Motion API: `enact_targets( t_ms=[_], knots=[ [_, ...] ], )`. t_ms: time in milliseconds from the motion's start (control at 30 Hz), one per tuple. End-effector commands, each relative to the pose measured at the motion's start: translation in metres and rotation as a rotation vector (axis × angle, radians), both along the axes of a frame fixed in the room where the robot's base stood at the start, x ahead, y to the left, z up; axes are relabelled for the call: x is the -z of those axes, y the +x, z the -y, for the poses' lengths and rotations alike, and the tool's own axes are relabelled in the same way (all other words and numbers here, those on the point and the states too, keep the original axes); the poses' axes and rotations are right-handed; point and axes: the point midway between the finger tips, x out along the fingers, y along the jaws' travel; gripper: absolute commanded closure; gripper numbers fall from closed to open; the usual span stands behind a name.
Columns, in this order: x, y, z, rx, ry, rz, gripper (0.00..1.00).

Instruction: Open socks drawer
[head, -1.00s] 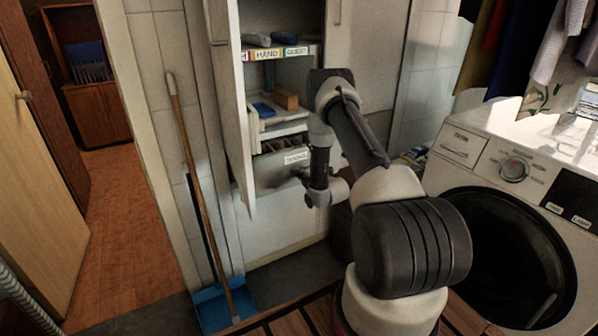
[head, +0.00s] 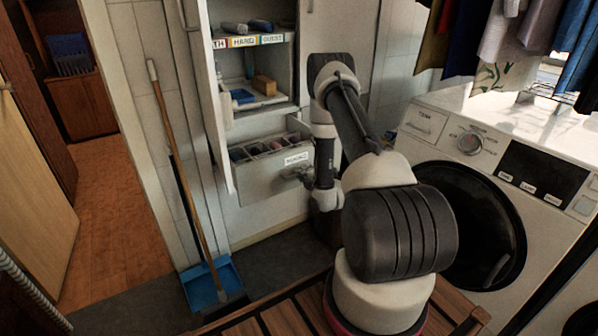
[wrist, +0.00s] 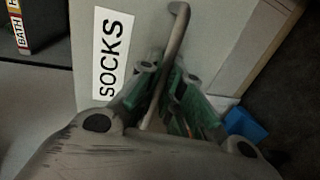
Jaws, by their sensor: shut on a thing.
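The socks drawer (head: 258,181) is a light grey drawer low in the tall white cabinet. It stands pulled out, with several dividers and folded items showing inside. Its white label (head: 297,159) is on the front and reads SOCKS in the wrist view (wrist: 109,54). A metal bar handle (wrist: 176,38) runs beside the label. My gripper (wrist: 178,100) has its green-padded fingers closed around this handle. In the head view my gripper (head: 297,174) is at the drawer front, partly hidden by my arm.
The cabinet door (head: 213,110) stands open left of the drawer. Shelves above hold a wooden block (head: 264,85) and labelled compartments. A broom (head: 183,170) and blue dustpan (head: 211,284) stand at left. A washing machine (head: 500,170) is on the right. Grey floor lies below the drawer.

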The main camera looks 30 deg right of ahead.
Motion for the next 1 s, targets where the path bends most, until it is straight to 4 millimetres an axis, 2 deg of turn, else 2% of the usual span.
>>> enact_targets(
  t_ms=[400,433,533,867,1000],
  knots=[
    [0.001,-0.003,0.0,0.0,0.0,-0.003,1.0],
    [0.001,-0.003,0.0,0.0,0.0,-0.003,0.87],
    [0.001,-0.003,0.0,0.0,0.0,-0.002,0.7],
    [0.0,-0.004,0.0,0.0,0.0,-0.001,0.7],
    [-0.003,-0.018,0.001,0.002,0.0,-0.003,0.7]
  ],
)
